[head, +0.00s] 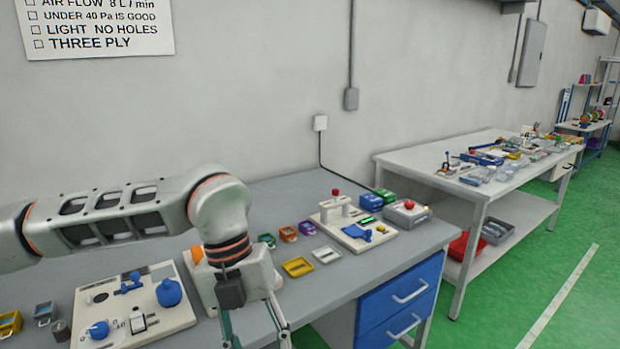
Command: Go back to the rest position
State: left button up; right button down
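My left arm reaches in from the left across the head view and bends down at a round joint over the near part of the grey workbench (320,188). My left gripper (258,338) hangs from it, pointing down at the bottom edge of the view. Its two fingers stand apart with nothing visible between them, though the very tips are close to the picture's edge. My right gripper and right arm are not in view.
A white board with blue parts (150,318) lies left of the gripper. Small coloured trays (298,267) and a white fixture with a red knob (345,220) stand to the right. Blue drawers (400,300) hang below the bench. Green floor (530,270) is clear at right.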

pick_arm(q)
jog(key=s+d+m+g+h, duration=0.3)
jog(key=s+d+g+h, duration=0.3)
jog(key=s+d, duration=0.65)
jog(key=w+d+r+n+t+h, duration=0.35)
jog(key=d+r+n+h, duration=0.2)
jog(key=r+h, duration=0.5)
jog(key=w+a+f+n+t, duration=0.4)
jog(key=w+f+n+t, duration=0.15)
jog(key=n+t, duration=0.3)
jog(key=w+a+f+n+t, duration=0.4)
jog(key=w+n+t, duration=0.35)
jog(key=t, duration=0.25)
jog(key=w+a+f+n+t+y, duration=0.2)
jog(key=a+f+n+t+y, duration=0.1)
jog(key=a+f+n+y, duration=0.5)
jog(key=s+a+f+n+g+y, duration=0.1)
jog(key=s+a+f, duration=0.4)
jog(key=f, duration=0.5)
jog(key=s+a+f+n+g+y, duration=0.2)
jog(key=s+a+f+g+y, duration=0.1)
jog(key=f, duration=0.7)
jog(key=s+a+f+n+g+y, duration=0.2)
jog(key=s+a+f+y, duration=0.2)
jog(key=s+f, duration=0.5)
jog(key=a+f, duration=0.1)
jog(key=a, duration=0.1)
jog(key=shift+a+f+g, duration=0.2)
jog(key=shift+a+g, duration=0.1)
jog(key=shift+a, duration=0.1)
